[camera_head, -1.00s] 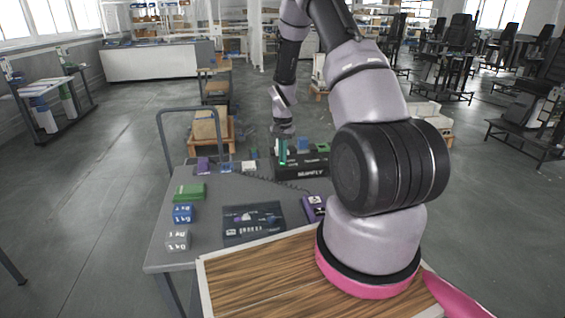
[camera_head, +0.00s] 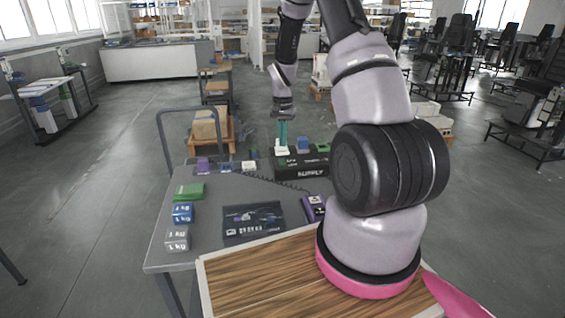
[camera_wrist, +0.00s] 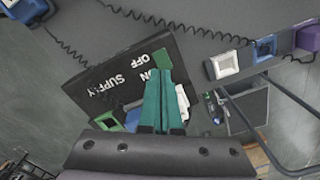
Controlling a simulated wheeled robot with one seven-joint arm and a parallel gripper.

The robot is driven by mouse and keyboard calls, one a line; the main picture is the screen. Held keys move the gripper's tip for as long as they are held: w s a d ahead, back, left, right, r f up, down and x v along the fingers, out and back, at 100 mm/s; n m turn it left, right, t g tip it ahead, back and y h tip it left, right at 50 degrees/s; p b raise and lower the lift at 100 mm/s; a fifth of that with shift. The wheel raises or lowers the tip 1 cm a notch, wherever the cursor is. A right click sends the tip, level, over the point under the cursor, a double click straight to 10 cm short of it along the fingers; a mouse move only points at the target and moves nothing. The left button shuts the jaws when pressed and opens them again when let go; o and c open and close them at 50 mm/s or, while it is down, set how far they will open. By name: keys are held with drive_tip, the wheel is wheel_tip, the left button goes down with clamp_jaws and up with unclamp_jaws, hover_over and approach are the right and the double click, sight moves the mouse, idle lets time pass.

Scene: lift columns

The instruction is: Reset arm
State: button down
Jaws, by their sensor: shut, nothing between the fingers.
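My gripper (camera_head: 283,134) hangs from my raised arm above the far side of the grey table, over the black supply box (camera_head: 300,172). Its teal fingers are together with nothing between them, as the wrist view (camera_wrist: 163,104) also shows. The box's face reads "SUPPLY" and "ON OFF" in the wrist view (camera_wrist: 110,75). White, blue (camera_head: 302,144) and green (camera_head: 322,147) blocks sit on the box top. The white one is just below the fingertips in the head view and partly behind the fingers in the wrist view.
A coiled cable crosses the table. A cart with a carton (camera_head: 206,124) stands behind; open floor lies left.

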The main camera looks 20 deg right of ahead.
idle(0.4)
drive_tip(key=s+a+r+n+t, duration=0.1)
drive_tip(key=s+a+r, duration=0.15)
drive_tip(key=r, duration=0.55)
drive_tip(key=s+a+r+t, duration=0.1)
drive_tip(key=s+r, duration=0.3)
drive_tip(key=r, duration=0.4)
drive_tip(key=s+a+r+n+t, duration=0.15)
drive_tip(key=s+r, duration=0.25)
drive_tip(key=r, duration=0.5)
drive_tip(key=s+a+r+t+y, duration=0.1)
drive_tip(key=s+r, duration=0.3)
drive_tip(key=s, duration=0.5)
drive_tip(key=s+a+r+n+t+y, duration=0.1)
drive_tip(key=s+r, duration=0.4)
drive_tip(key=s, duration=0.5)
drive_tip(key=a+t, duration=0.1)
drive_tip(key=a, duration=0.1)
drive_tip(key=shift+a+r+t, duration=0.15)
drive_tip(key=shift+a+t, duration=0.2)
drive_tip(key=shift+a, duration=0.05)
